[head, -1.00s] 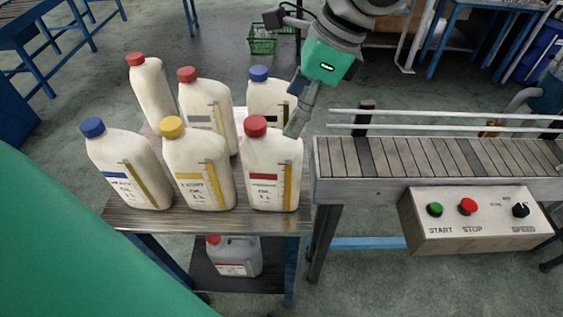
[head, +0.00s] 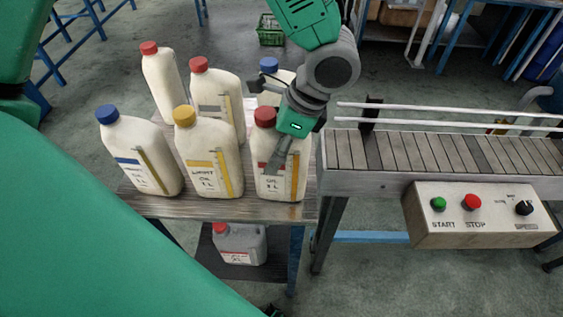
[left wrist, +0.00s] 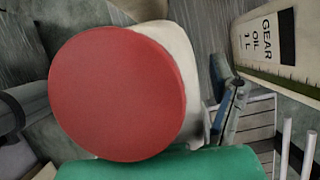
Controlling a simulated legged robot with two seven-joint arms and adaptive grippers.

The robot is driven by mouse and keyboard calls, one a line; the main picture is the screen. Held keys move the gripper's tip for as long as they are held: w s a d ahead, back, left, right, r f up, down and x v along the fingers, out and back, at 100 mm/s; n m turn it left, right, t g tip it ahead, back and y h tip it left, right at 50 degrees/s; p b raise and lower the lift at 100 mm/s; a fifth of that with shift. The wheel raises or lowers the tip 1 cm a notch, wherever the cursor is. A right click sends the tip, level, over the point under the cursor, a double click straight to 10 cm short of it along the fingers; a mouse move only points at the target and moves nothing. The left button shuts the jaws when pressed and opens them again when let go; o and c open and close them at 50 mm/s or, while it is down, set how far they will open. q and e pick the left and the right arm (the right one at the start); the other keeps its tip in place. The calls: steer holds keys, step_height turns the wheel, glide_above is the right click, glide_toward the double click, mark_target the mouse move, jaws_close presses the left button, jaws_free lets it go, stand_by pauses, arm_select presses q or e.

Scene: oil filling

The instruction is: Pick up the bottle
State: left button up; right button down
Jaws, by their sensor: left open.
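Several cream oil bottles stand upright on a small table (head: 215,208). The front row has a blue-capped bottle (head: 137,160), a yellow-capped bottle (head: 212,165) and a red-capped bottle (head: 268,188) at the right. Behind are two red-capped bottles and a blue-capped one (head: 270,97), partly hidden by my arm. My left gripper (head: 277,160) is open, pointing down over the upper part of the front right red-capped bottle; I cannot tell whether it touches it. In the left wrist view a large red cap (left wrist: 118,93) fills the middle, with a finger to its right. My right gripper is not in view.
A grey jug (head: 238,245) sits on the lower shelf. A green basket (head: 271,30) is on the floor behind.

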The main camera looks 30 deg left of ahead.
arm_select(q)
steer(key=shift+d, duration=0.15)
steer(key=c, duration=1.6)
steer(key=shift+r, duration=0.1)
steer(key=shift+c, duration=0.9)
